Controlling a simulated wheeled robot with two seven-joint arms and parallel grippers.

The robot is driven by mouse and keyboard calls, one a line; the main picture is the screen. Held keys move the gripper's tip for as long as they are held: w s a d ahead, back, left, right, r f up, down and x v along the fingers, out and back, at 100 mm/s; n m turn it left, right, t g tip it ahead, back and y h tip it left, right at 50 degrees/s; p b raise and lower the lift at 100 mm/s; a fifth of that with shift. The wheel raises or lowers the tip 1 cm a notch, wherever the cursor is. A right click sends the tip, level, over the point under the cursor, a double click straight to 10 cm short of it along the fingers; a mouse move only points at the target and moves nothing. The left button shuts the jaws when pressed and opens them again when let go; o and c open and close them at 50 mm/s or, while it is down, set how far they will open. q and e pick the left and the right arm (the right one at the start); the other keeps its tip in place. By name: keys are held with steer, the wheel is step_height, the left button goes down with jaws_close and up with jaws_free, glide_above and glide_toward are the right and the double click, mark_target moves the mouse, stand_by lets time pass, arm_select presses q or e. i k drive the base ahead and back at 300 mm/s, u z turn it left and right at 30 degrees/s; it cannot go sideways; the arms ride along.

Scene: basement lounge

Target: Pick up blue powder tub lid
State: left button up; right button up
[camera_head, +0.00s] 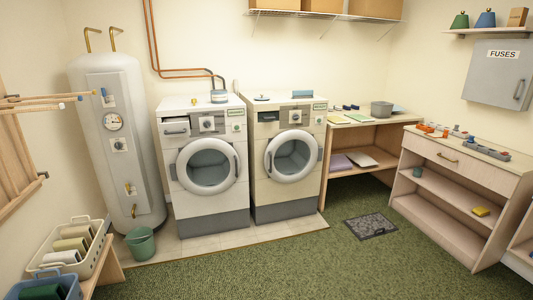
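A small round tub (219,97), whitish with a blue part, stands on top of the left washing machine (203,150), toward its back right. It is too small to tell whether the blue part is a separate lid. A flat blue item (302,93) lies on top of the right washing machine (286,155) at the back right; I cannot tell what it is. Neither of my grippers is in view.
A small dish (262,98) sits on the right machine. A grey boiler (115,140) and green bucket (141,243) stand left. A table (365,123) and shelf unit (470,185) stand right. A dark mat (370,226) lies on the otherwise open green carpet (300,262).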

mark_target(220, 95)
steer(key=i, duration=3.4)
steer(key=u, duration=0.75)
